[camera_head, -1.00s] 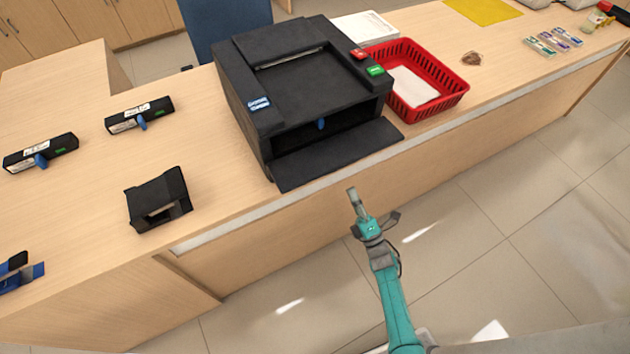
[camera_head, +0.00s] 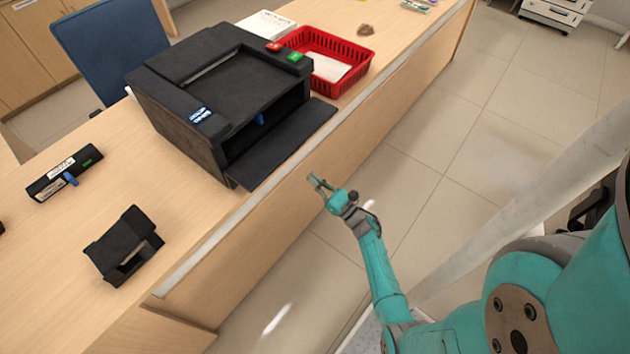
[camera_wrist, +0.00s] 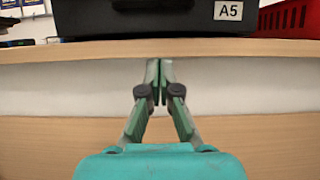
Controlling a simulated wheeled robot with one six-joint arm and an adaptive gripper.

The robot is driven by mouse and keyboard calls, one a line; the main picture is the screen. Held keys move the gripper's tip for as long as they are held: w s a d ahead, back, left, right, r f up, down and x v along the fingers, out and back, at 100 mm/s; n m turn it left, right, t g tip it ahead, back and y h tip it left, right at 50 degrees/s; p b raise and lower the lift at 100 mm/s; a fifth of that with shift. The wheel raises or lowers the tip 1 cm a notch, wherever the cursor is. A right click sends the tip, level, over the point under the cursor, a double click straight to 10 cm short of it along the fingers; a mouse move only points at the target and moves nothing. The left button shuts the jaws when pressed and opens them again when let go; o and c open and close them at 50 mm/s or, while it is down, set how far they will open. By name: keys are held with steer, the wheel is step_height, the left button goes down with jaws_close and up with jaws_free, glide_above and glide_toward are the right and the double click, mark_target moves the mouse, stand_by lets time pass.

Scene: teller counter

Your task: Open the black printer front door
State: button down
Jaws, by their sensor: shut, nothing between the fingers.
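The black printer (camera_head: 215,90) stands on the wooden counter. Its front door (camera_head: 284,143) is folded down and sticks out toward the counter's front edge. The cavity behind the door is dark, with a small blue part (camera_head: 259,119) inside. In the wrist view the printer's lower front (camera_wrist: 150,22) shows at the top, with an "A5" label (camera_wrist: 229,11). My gripper (camera_head: 313,180) is off the counter's front edge, apart from the printer and its door. In the wrist view the fingers of my gripper (camera_wrist: 158,68) are together, with nothing between them.
A red basket (camera_head: 361,58) with white paper sits right of the printer. A black holder (camera_head: 124,246) and a black cartridge with a blue tab (camera_head: 64,172) lie to the left. The counter's front edge (camera_head: 215,240) lies beside my gripper. Floor in front is open.

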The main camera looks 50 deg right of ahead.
steer(key=w+r, duration=0.5)
steer(key=r, duration=0.1)
steer(key=shift+w+r, duration=0.25)
steer(key=shift+r, duration=0.05)
steer(key=shift+a, duration=0.1)
